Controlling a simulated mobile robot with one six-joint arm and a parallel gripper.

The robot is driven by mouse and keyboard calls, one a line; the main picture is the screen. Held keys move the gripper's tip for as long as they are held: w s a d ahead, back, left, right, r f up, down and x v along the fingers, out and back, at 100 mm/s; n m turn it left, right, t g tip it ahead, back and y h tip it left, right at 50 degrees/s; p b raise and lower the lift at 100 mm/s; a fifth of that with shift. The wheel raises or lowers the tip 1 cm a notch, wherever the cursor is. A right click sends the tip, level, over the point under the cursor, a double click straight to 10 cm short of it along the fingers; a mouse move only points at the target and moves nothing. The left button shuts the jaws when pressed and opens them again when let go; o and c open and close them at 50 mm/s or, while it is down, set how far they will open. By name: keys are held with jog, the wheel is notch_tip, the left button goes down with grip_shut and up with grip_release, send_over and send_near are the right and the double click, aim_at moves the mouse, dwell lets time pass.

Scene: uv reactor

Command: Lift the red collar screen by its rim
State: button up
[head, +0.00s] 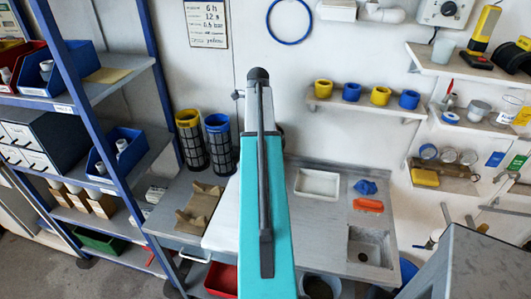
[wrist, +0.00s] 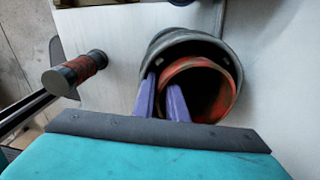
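The red collar screen (wrist: 224,78) shows in the wrist view as a round red rim around a dark hollow. It sits inside a dark grey ring-shaped opening (wrist: 231,52). My gripper (wrist: 162,84) has two purple fingers at the left side of the red rim. One finger is outside the rim and the other is on its inner side, with a gap between them where some red shows. Contact with the rim cannot be made out. In the head view my teal arm hides the gripper and the red collar screen.
A red-brown handle (wrist: 80,70) sticks out left of the opening. In the head view, yellow-topped (head: 190,140) and blue-topped (head: 220,145) mesh screens stand left of my arm. A bench with a white tray (head: 317,184) and a sink (head: 369,250) is to the right.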

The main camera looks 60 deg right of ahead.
jog(key=shift+c, duration=0.2)
grip_shut()
dwell(1.5)
jog(key=shift+r, duration=0.2)
notch_tip(320, 180, up, 28)
jog(key=p, duration=0.5)
jog(key=shift+f, duration=0.25)
dwell(0.8)
dwell(0.6)
jog(key=shift+w, duration=0.1)
